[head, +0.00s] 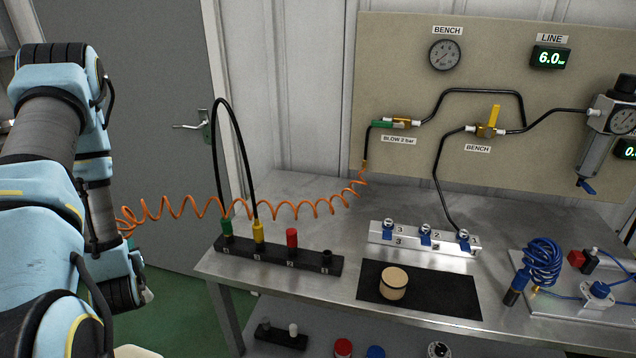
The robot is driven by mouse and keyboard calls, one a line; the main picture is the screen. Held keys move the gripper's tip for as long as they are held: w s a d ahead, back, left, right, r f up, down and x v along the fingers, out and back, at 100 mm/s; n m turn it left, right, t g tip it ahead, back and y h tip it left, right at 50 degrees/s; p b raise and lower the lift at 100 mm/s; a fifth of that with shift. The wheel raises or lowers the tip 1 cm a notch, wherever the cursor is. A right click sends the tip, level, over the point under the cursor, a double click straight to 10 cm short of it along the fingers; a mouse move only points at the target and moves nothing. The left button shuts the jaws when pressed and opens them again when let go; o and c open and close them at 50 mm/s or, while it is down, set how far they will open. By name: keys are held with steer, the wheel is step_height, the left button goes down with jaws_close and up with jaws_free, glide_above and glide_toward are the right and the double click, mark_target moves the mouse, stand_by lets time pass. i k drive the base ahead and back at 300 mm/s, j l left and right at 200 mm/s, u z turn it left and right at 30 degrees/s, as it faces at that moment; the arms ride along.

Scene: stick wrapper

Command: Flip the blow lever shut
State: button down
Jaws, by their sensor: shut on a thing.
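The blow valve (402,122) is a small brass body on the beige wall panel, above the "BLOW 2 bar" label (399,140). Its green lever (383,125) lies roughly level, in line with the hose. An orange coiled hose (270,210) hangs from below the valve's black hose and runs left to my arm, where its end is hidden. My arm fills the left side, far from the valve. My gripper's fingers do not show, so what they hold cannot be seen.
A second valve with an upright yellow lever (494,114) sits to the right, labelled "BENCH". The steel bench (310,190) carries a black plug rack (278,256), a white manifold (412,241), a black mat (445,294) with a wooden disc (394,283), and a blue coil (541,262).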

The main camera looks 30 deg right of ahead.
mark_target(387, 125)
steer(key=l+u, duration=0.1)
steer(key=l, duration=0.4)
steer(key=k+l+u, duration=0.1)
steer(key=l, duration=0.35)
steer(key=k+l, duration=0.2)
steer(key=k+l+u, duration=0.15)
steer(key=l, duration=0.25)
steer(key=k+l+u, duration=0.1)
steer(key=k+l, duration=0.15)
steer(key=k+l+u, duration=0.1)
steer(key=k, duration=0.4)
steer(key=k+l+u, duration=0.1)
steer(key=k+l, duration=0.15)
steer(key=k, duration=0.1)
